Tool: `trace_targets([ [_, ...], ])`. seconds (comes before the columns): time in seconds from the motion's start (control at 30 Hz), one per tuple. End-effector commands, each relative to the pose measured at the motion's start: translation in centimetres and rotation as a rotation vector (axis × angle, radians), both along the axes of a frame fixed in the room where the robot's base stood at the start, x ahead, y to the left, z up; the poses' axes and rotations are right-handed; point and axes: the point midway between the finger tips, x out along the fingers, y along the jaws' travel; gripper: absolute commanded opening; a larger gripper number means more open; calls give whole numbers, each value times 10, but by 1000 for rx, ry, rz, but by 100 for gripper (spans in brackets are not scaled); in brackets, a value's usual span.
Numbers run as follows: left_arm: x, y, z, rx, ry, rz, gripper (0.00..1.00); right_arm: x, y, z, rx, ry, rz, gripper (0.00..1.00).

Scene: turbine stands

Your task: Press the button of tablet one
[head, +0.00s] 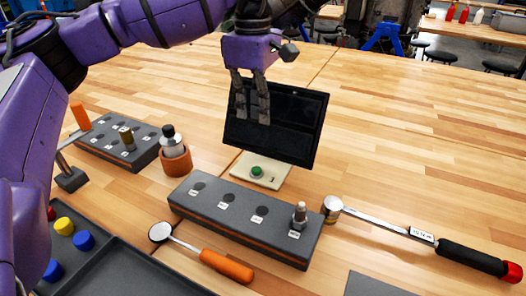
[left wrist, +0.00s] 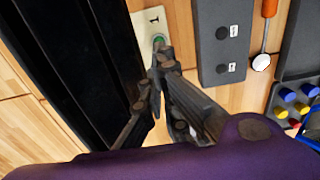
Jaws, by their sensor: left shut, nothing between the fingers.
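Tablet one (head: 292,132) is a dark screen standing upright on the wooden table. A cream plate (head: 275,181) marked 1 lies in front of it and carries a green button (head: 257,171). My left gripper (head: 252,118) points down in front of the screen, above the button in the head view. It is shut and empty. In the left wrist view its fingertips (left wrist: 160,58) overlap the lower edge of the green button (left wrist: 158,40); I cannot tell whether they touch it. The plate (left wrist: 147,20) shows there too. My right gripper is not in view.
A grey block (head: 235,217) with labelled holes and one metal piece stands in front of the plate. An inspection mirror (head: 225,264), a torque wrench (head: 400,236), a second grey block (head: 108,140) and an orange-based holder (head: 176,161) lie around. The table right of the tablet is clear.

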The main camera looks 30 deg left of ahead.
Motion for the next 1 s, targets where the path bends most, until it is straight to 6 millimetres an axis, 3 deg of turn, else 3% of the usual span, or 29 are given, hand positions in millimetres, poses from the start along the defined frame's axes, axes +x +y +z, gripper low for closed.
trace_targets([
  [0.37,0,0,-9,-1,1,0,0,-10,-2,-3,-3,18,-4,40],
  [0.8,-1,0,-95,1,3,0,0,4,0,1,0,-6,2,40],
  [1.0,-1,0,-125,-1,0,0,0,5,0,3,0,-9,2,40],
])
